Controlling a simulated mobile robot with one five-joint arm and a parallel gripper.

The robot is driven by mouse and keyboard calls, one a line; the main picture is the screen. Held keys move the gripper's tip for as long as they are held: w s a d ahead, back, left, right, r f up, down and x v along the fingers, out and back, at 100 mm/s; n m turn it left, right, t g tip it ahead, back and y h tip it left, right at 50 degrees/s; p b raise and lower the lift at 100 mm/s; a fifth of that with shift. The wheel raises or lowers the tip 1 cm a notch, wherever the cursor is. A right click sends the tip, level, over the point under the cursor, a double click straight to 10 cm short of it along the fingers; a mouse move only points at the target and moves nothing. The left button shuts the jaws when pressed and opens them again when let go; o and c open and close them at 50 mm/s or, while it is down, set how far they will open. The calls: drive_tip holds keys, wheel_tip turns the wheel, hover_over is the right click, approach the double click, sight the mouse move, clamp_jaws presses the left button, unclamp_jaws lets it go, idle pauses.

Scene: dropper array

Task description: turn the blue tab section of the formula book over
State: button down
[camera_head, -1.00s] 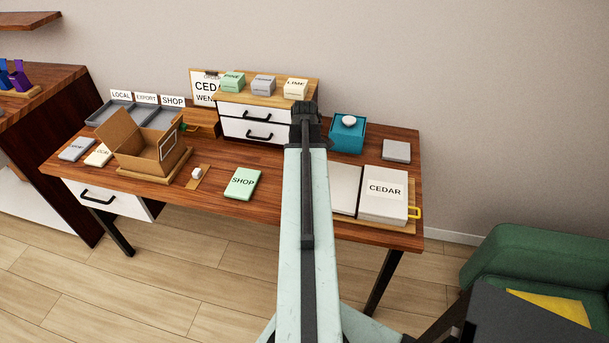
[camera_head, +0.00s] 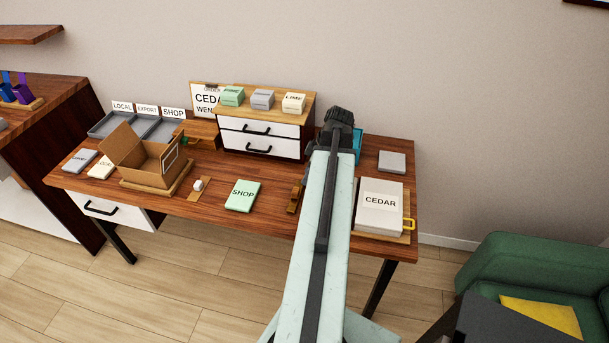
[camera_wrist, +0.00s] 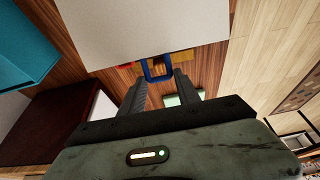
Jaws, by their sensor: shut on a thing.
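The formula book (camera_head: 380,214) lies open at the right end of the desk. Its right-hand stack carries the word CEDAR and has a yellow tab (camera_head: 408,224) at its right edge. In the wrist view a broad pale page (camera_wrist: 140,28) of the book fills the top. A blue tab (camera_wrist: 157,68), a looped frame, stands out from the page's edge. My gripper (camera_wrist: 159,78) is shut on the blue tab, with one finger on each side of it. In the head view my arm hides the fingers, the blue tab and the book's left side.
A teal box (camera_head: 358,145) stands behind my arm, and a grey block (camera_head: 392,162) lies behind the book. A green SHOP block (camera_head: 242,195), an open cardboard box (camera_head: 150,165) and a drawer unit (camera_head: 262,138) stand to the left. A green armchair (camera_head: 530,265) is at the right.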

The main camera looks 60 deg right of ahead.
drive_tip(key=s+r+t, duration=0.1)
drive_tip(key=s+r+t+p, duration=0.1)
drive_tip(key=r, duration=0.1)
drive_tip(key=s+d+r+t+y, duration=0.1)
drive_tip(key=r, duration=0.1)
drive_tip(key=shift+s+r+p, duration=0.25)
drive_tip(key=shift+s+p, duration=0.1)
drive_tip(key=shift+s, duration=0.05)
drive_tip(key=s+d+r+p, duration=0.2)
drive_tip(key=s+r+p, duration=0.1)
drive_tip(key=s, duration=0.4)
drive_tip(key=shift+r+p, duration=0.35)
drive_tip(key=shift+p, duration=0.05)
